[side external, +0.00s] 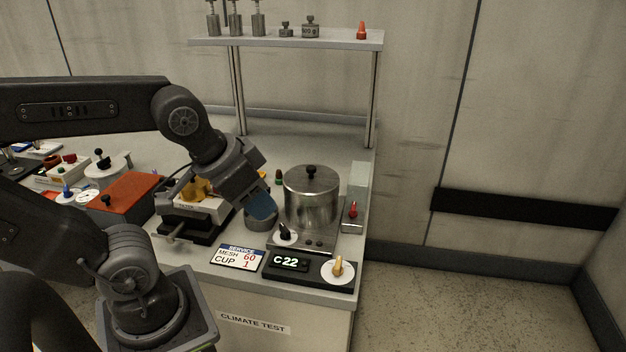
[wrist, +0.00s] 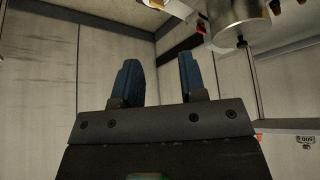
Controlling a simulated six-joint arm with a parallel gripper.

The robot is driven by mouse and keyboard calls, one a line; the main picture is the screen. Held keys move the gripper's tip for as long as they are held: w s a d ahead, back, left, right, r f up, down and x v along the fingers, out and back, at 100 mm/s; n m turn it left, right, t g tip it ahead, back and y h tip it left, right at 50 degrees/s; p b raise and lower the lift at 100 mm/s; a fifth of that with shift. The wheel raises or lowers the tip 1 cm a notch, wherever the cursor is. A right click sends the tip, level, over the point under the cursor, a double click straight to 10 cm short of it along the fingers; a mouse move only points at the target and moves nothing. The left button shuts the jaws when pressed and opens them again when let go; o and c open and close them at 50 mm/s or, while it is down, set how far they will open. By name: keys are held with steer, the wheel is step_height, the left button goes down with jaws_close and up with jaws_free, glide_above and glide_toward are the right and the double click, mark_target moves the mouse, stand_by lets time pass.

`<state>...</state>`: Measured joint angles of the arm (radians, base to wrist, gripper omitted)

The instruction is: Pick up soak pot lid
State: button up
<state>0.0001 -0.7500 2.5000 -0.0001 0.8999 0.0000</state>
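The soak pot lid (side external: 298,178) is a round metal lid with a black knob (side external: 311,171). It sits on the shiny steel soak pot (side external: 312,208), which stands on a hotplate. My gripper (side external: 262,208) is just left of the pot, lower than the lid and apart from the knob. In the wrist view the blue fingers of my gripper (wrist: 158,78) are spread with nothing between them. The pot (wrist: 236,12) shows upside down at the top right there, with its lid knob (wrist: 241,43) pointing down.
A grey round cup (side external: 259,221) is just below my fingertips. A panel reading C 22 (side external: 292,263) is in front. An overhead shelf (side external: 290,40) holds weights behind the pot.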

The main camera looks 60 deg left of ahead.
steer(key=shift+o, duration=0.3)
steer(key=shift+o, duration=1.4)
steer(key=r+m+g+y, duration=0.2)
steer(key=m+g, duration=0.4)
steer(key=m, duration=1.2)
glide_above(311, 167)
steer(key=d, duration=0.2)
steer(key=f, duration=0.4)
steer(key=a+f, duration=0.1)
steer(key=f, duration=0.4)
steer(key=a+f, duration=0.1)
steer(key=f, duration=0.3)
steer(key=shift+f, duration=0.25)
